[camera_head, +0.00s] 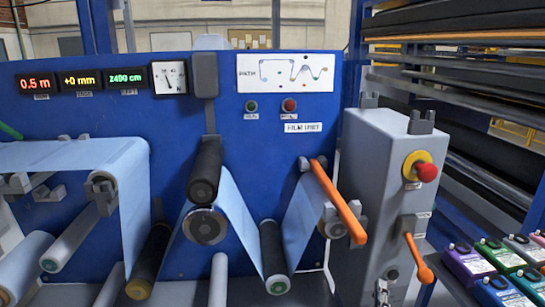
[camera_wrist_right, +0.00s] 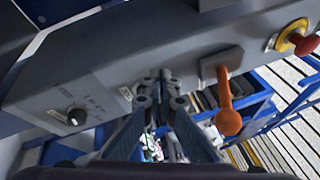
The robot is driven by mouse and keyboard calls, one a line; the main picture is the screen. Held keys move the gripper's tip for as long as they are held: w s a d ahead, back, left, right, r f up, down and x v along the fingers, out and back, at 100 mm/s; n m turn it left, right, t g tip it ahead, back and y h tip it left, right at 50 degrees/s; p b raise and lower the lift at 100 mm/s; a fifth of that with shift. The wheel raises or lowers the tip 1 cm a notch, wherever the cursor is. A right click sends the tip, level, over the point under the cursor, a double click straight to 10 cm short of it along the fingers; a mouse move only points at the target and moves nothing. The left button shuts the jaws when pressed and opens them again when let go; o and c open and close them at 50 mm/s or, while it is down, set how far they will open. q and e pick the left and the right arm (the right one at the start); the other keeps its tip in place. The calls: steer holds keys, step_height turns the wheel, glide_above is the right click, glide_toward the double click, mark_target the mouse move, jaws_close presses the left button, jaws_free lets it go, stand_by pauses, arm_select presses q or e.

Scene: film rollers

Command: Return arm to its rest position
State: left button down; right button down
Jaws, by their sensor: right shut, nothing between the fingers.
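My right gripper (camera_wrist_right: 159,80) is shut and empty in the right wrist view, its fingertips close together in front of the grey control box (camera_wrist_right: 110,60). An orange lever (camera_wrist_right: 228,110) hangs to the right of the fingers, apart from them. A black knob (camera_wrist_right: 76,117) is to their left. In the head view only a small grey part of my right gripper (camera_head: 382,292) shows at the bottom, in front of the lower part of the grey control box (camera_head: 368,170). My left gripper is not in view.
Blue film (camera_head: 235,215) runs over several rollers on the blue machine panel (camera_head: 110,115). A long orange handle (camera_head: 338,200) sticks out near the box. A red stop button (camera_head: 426,172) and the orange lever (camera_head: 418,258) jut from the box. Coloured cases (camera_head: 470,263) lie at the lower right.

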steer(key=s+a+f+n+g+y, duration=0.3)
steer(key=s+a+n+y, duration=0.25)
steer(key=a+n, duration=0.35)
steer(key=s+a+f+n+g+y, duration=0.2)
steer(key=s+a+f+n+y, duration=0.15)
steer(key=a+n+y, duration=0.4)
steer(key=s+d+f+n+g+h, duration=0.2)
steer(key=s+d+f+n+g, duration=0.15)
steer(key=s, duration=0.45)
steer(key=s+d+f+n+g+h, duration=0.2)
steer(key=s+n+g, duration=0.15)
steer(key=s, duration=0.45)
steer(key=s+d+f+n+g+h, duration=0.25)
steer(key=s+n, duration=0.25)
steer(key=s, duration=0.3)
step_height(320, 180, down, 26)
steer(key=s+g, duration=0.2)
steer(key=s+d+f, duration=0.2)
steer(key=s+f, duration=1.4)
steer(key=s, duration=0.1)
steer(key=shift+d+g, duration=0.2)
steer(key=shift+g, duration=0.25)
steer(key=shift+s, duration=0.1)
